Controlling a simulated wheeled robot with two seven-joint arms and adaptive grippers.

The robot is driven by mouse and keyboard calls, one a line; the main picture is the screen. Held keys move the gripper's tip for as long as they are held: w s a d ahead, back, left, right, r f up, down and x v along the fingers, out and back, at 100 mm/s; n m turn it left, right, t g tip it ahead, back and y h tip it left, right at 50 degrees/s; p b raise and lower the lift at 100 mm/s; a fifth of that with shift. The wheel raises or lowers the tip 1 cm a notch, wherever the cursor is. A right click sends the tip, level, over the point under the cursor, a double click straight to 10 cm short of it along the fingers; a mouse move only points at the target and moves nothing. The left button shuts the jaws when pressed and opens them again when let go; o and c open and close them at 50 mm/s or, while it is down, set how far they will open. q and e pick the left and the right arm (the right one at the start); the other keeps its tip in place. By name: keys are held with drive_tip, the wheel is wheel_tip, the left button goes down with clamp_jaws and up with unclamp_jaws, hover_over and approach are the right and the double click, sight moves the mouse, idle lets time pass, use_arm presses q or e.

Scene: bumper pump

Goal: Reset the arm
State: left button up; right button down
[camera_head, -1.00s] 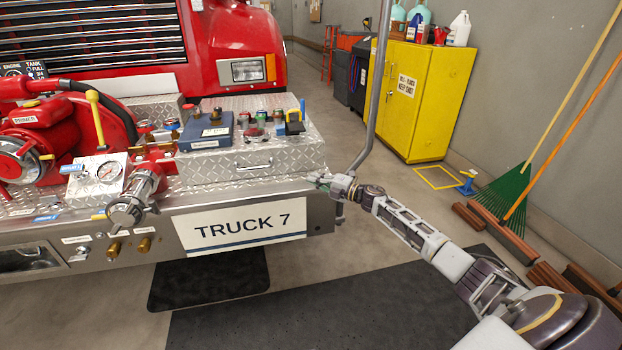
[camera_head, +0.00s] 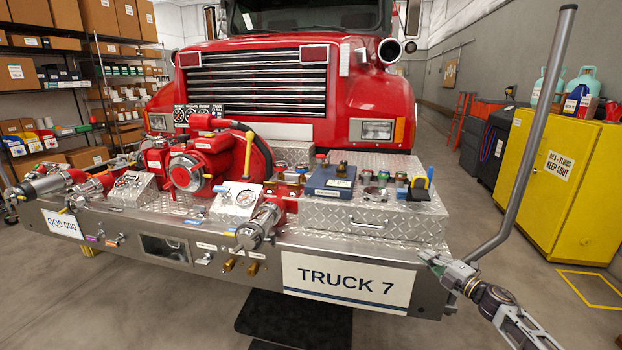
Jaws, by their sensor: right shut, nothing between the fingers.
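My right arm comes in from the lower right corner. My right gripper (camera_head: 434,262) is shut and empty at the right end of the truck's front bumper (camera_head: 340,252), close to the bumper's corner and left of the grey upright pole. I cannot tell whether it touches the bumper. My left gripper is not in view.
A red fire truck (camera_head: 291,60) carries a red pump (camera_head: 193,168) and a diamond-plate box (camera_head: 370,215) on its bumper. A grey pole (camera_head: 527,125) rises beside my right arm. A yellow cabinet (camera_head: 560,185) stands at right, shelves (camera_head: 92,45) at left.

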drive_tip(key=s+a+f+m+g+h, duration=0.3)
drive_tip(key=s+a+f+m+h, duration=0.8)
drive_tip(key=s+m, duration=0.4)
drive_tip(key=s+a+f+m+g+y, duration=0.25)
drive_tip(key=s+a+g, duration=0.2)
drive_tip(key=s, duration=0.85)
drive_tip(key=s+a+f+m+g+y, duration=0.1)
drive_tip(key=s+a+m+g, duration=0.3)
drive_tip(key=s, duration=0.9)
use_arm(q)
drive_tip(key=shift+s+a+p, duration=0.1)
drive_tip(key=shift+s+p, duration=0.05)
drive_tip(key=shift+p, duration=0.6)
use_arm(e)
drive_tip(key=s+a+f+g, duration=0.1)
drive_tip(key=f, duration=1.1)
drive_tip(key=s+a+f+n+g, duration=0.1)
drive_tip(key=s+f+g, duration=0.1)
drive_tip(key=f, duration=1)
drive_tip(key=shift+s+f, duration=0.15)
drive_tip(key=shift+f, duration=0.15)
